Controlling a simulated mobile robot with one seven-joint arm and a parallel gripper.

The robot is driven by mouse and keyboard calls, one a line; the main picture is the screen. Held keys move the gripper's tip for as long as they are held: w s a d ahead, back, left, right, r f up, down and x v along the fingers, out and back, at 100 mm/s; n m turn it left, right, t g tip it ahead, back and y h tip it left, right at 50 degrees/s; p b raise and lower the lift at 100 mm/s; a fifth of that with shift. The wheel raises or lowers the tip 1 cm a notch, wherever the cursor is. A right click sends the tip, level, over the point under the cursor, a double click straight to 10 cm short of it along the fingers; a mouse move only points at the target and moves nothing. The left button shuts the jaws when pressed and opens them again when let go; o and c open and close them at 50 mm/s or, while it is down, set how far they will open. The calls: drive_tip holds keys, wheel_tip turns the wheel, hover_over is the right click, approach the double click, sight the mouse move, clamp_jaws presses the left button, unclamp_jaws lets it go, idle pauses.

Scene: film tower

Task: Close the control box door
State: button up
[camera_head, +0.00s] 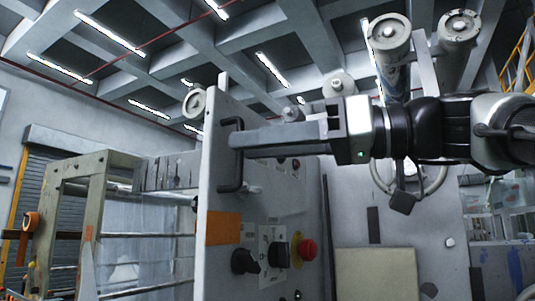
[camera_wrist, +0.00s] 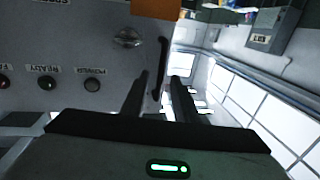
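The control box door (camera_head: 215,180) is a grey upright panel with knobs and a red button, seen from an angle in the head view. Its dark bar handle (camera_head: 233,186) stands upright near the panel's edge. My gripper (camera_head: 236,140) reaches in from the right, its fingertips at the upper part of the handle. In the wrist view, the door (camera_wrist: 70,30) fills the upper left, with upside-down labels. The handle (camera_wrist: 163,52) lies in line with the gap between the spread fingers of my gripper (camera_wrist: 160,78). I cannot tell whether either finger touches it.
The door face carries a red button (camera_head: 308,249), a black rotary knob (camera_head: 244,262) and an orange patch (camera_head: 222,228). A worn metal frame (camera_head: 100,200) stands left of the door. In the wrist view, the space right of the fingers looks open towards windows (camera_wrist: 250,100).

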drive_tip(key=shift+a, duration=0.1)
clamp_jaws()
idle(1.4)
